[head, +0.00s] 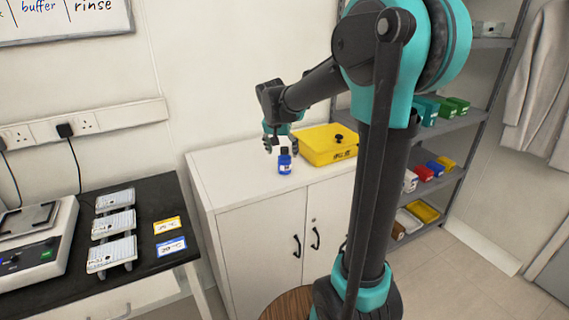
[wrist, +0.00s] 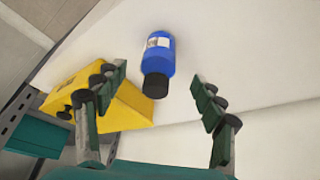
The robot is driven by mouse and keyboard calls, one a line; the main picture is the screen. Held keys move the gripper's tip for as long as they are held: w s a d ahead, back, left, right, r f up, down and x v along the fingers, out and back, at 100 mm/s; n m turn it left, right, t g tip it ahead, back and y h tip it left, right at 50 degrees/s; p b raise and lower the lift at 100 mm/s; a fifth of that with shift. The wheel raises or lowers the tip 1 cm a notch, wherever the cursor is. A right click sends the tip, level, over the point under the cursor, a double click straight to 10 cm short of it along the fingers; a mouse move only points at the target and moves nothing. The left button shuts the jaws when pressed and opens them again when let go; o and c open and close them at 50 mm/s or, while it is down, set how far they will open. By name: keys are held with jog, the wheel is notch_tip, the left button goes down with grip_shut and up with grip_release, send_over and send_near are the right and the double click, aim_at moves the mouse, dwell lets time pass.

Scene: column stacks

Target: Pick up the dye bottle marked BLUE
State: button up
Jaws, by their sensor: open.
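A small blue bottle (head: 285,164) with a black cap and a white label stands on top of the white cabinet (head: 235,166). Its lettering is too small to read. The bottle (wrist: 160,56) also shows in the wrist view, ahead of my fingers and between their lines, with its cap toward me. My gripper (head: 281,146) is just behind and above the bottle in the head view. In the wrist view my gripper (wrist: 158,92) has its two fingers spread wide with nothing between the pads. I see no contact with the bottle.
A yellow box (head: 328,146) with a black knob sits on the cabinet, right of the bottle; it appears behind the left finger in the wrist view (wrist: 125,103). A shelf unit (head: 445,127) with coloured boxes stands right. A black bench (head: 150,228) holds racks and cards at left.

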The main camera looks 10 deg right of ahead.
jog(key=shift+x, duration=3)
jog(key=shift+w+d+r, duration=0.1)
jog(key=shift+w+d, duration=0.1)
jog(key=c, duration=1.4)
